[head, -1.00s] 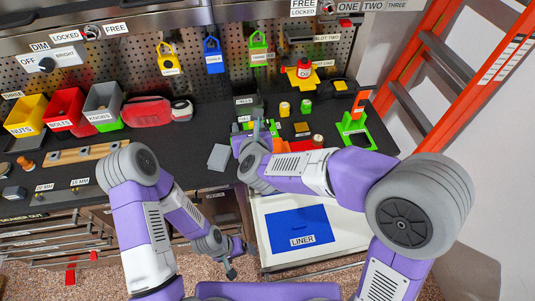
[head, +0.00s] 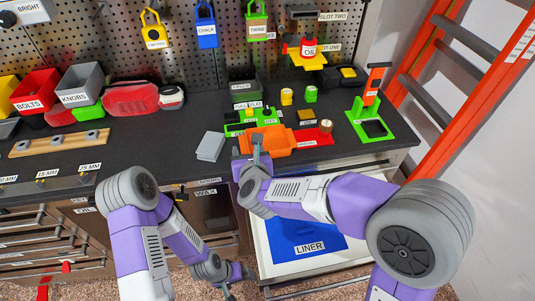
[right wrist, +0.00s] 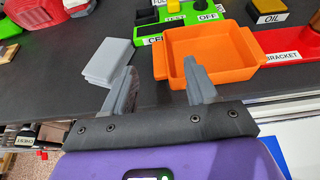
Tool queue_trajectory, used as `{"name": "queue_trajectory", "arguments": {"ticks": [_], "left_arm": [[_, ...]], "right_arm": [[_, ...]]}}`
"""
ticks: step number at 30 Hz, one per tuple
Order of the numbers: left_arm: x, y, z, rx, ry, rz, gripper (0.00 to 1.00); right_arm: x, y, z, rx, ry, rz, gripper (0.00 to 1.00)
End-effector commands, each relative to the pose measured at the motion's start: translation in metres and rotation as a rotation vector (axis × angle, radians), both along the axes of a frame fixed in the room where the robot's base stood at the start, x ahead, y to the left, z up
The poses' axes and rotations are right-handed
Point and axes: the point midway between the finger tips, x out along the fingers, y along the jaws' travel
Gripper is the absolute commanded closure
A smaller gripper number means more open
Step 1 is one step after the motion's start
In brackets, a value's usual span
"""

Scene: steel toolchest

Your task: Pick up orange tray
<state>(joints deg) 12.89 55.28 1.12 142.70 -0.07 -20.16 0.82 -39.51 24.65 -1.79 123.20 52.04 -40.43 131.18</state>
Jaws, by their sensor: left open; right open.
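The orange tray (head: 272,141) sits upright and looks empty on the dark worktop near its front edge. In the right wrist view the tray (right wrist: 208,50) shows side handles, one at its left and one at its right. My right gripper (head: 257,140) is open at the tray's left part. In the wrist view its fingers (right wrist: 160,85) are spread with nothing between them; the right finger overlaps the tray's near-left wall, and contact cannot be told. My left gripper (head: 238,280) is open and empty, low in front of the cabinet.
Grey blocks (head: 211,146) lie left of the tray. A green panel (head: 250,117) is behind it, and a red bracket plate (head: 315,136) is to its right. Below, an open drawer (head: 350,255) holds a blue liner (head: 300,240). Bins (head: 83,82) stand at the left.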

Motion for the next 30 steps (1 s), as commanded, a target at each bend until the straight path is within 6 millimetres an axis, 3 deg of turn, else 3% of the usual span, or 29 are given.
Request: {"name": "queue_trajectory", "arguments": {"ticks": [1, 7, 21, 30], "left_arm": [[0.0, 0.0, -0.008, 0.0, 0.0, 0.0, 0.09], [0.0, 0.0, -0.012, 0.0, -0.001, 0.0, 0.09], [0.0, 0.0, -0.017, 0.0, -0.001, 0.0, 0.09], [0.0, 0.0, -0.017, 0.0, 0.0, 0.0, 0.09]], "right_arm": [[0.0, 0.0, -0.008, 0.0, -0.001, 0.0, 0.43], [0.009, 0.002, -0.015, 0.001, 0.0, -0.001, 0.43], [0.062, 0.017, -0.039, 0.0, 0.0, 0.0, 0.43], [0.068, 0.017, -0.04, 0.0, -0.001, 0.0, 0.43]]}}
